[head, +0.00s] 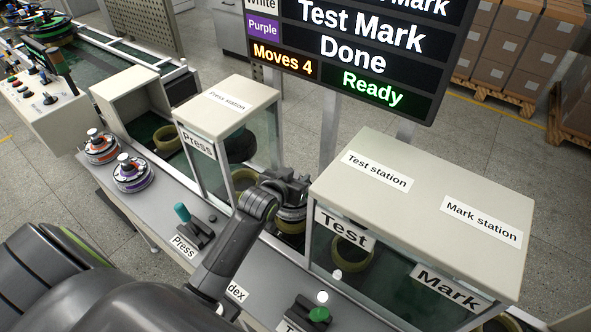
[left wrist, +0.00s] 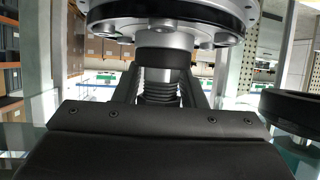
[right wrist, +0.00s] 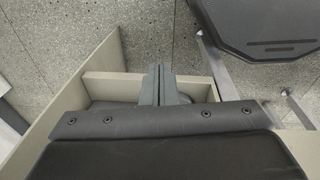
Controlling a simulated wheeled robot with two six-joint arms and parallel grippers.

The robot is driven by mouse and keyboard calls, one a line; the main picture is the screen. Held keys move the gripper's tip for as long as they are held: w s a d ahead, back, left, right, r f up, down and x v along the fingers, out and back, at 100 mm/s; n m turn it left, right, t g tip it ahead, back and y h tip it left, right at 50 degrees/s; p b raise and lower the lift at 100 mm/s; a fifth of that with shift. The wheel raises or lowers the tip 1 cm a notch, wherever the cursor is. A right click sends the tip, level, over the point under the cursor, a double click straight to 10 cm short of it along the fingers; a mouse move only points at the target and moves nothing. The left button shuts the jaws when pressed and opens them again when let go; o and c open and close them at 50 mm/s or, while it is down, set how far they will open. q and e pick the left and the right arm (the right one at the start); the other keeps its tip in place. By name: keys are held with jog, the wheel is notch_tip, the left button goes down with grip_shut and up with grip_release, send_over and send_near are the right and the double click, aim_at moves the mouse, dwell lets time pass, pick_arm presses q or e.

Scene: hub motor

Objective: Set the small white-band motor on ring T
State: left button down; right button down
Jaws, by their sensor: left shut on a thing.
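My left gripper (head: 288,190) is shut on the upright shaft of a motor (head: 291,213), between the Press and Test stations. The motor is just above or on an olive ring (head: 290,226); I cannot tell if they touch. The left wrist view shows the motor's metal disc (left wrist: 165,32) and its shaft (left wrist: 160,80) between the fingers. Its band colour is too small to tell. Another olive ring (head: 352,254) sits inside the Test station. No ring shows a readable T mark. My right gripper (right wrist: 160,85) is shut and empty.
The Press station (head: 228,105) and the Test and Mark housing (head: 425,205) flank the left gripper closely. An orange-band motor (head: 101,148) and a purple-band motor (head: 132,174) stand at left.

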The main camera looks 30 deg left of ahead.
pick_arm(q)
notch_tip(320, 180, down, 2)
jog(key=shift+w+f, duration=0.1)
jog(key=shift+f, duration=0.6)
pick_arm(e)
jog(key=shift+w+r, duration=0.3)
jog(key=shift+w, duration=0.4)
pick_arm(q)
jog(key=c, duration=1.3)
grip_release()
jog(key=shift+f, duration=0.35)
jog(key=shift+c, duration=0.2)
jog(key=o, duration=0.4)
jog(key=shift+r, duration=0.1)
jog(key=shift+o, duration=0.2)
pick_arm(e)
jog(key=shift+s+d+f, duration=0.1)
jog(key=shift+s, duration=0.1)
pick_arm(q)
jog(key=shift+r, duration=0.15)
jog(key=b+v, duration=0.1)
jog(key=v, duration=1.1)
pick_arm(e)
jog(key=shift+f, duration=0.65)
